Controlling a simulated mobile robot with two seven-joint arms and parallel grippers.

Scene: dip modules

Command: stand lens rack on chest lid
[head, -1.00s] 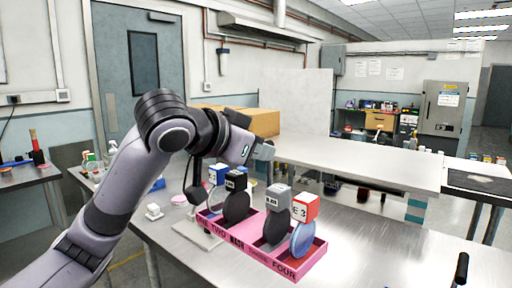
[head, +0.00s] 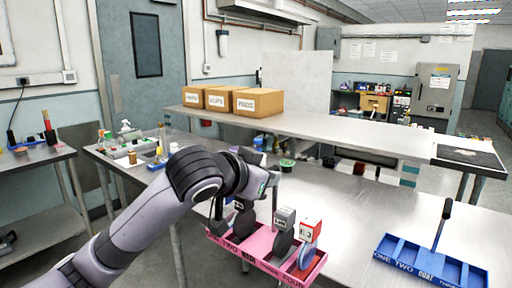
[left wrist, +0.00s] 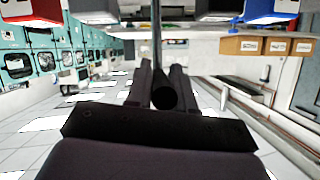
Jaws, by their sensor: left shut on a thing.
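The pink lens rack (head: 262,262) has lettered compartments and an upright post (head: 274,204). Several round lenses with block tops stand in it, including a grey-topped one (head: 284,220) and a red-and-white-topped one (head: 310,230). My left gripper (head: 266,188) is shut on the rack's post and holds the rack up near the table's front edge. I cannot make out a chest lid. My right gripper is not in view.
A blue rack (head: 432,266) with an upright handle stands on the steel table (head: 365,215) to the right. The table between the racks is clear. A raised shelf (head: 330,132) carries three cardboard boxes (head: 258,103) behind. A side table (head: 130,165) holds bottles and small items.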

